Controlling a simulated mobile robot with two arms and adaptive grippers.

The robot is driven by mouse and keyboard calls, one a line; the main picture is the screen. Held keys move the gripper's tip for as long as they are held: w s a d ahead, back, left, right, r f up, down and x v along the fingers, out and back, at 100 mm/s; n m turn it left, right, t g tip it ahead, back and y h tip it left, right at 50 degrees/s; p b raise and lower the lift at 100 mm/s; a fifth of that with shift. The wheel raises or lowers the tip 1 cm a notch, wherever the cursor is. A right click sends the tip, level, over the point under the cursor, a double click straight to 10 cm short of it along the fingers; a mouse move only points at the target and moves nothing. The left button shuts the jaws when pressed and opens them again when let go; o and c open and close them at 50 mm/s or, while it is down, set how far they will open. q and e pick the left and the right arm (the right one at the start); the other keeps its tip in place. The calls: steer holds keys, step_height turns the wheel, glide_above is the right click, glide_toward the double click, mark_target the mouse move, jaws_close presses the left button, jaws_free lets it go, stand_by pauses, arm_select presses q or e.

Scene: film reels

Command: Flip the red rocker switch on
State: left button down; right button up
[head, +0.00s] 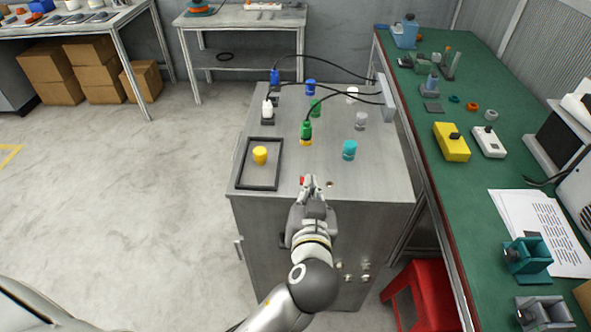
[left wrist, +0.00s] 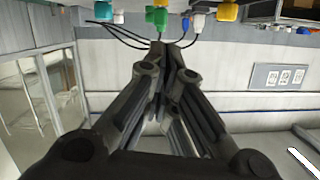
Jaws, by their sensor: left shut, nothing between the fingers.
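A small red piece (head: 302,180), which looks like the red rocker switch, shows at the front of the grey cabinet top (head: 366,190), just left of my fingertips. My left gripper (head: 311,179) is over the front edge of the cabinet with its fingers shut and empty. In the left wrist view the fingertips (left wrist: 160,48) meet at a point; the red switch cannot be made out there. The fingers partly hide the switch, so I cannot tell its position or whether they touch it. My right gripper is in neither view.
The cabinet top holds a black frame (head: 240,174) with a yellow knob (head: 260,155), a green plug (head: 306,131), a teal cap (head: 349,150) and several other plugs with black cables. A green workbench (head: 455,190) stands right, with a red stool (head: 427,290) beside it. Floor at left is clear.

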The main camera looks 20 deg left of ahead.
arm_select(q)
steer(key=shift+r, duration=0.15)
steer(key=shift+w, duration=0.1)
steer(key=p+x, duration=0.3)
steer(key=x, duration=0.6)
steer(key=shift+w+a, duration=0.2)
steer(key=shift+w, duration=0.1)
steer(key=f, duration=0.3)
steer(key=shift+a+f+p, duration=0.15)
steer(key=shift+a+p, duration=0.1)
steer(key=shift+p, duration=0.1)
steer(key=shift+s+f, duration=0.1)
steer(key=shift+f, duration=0.4)
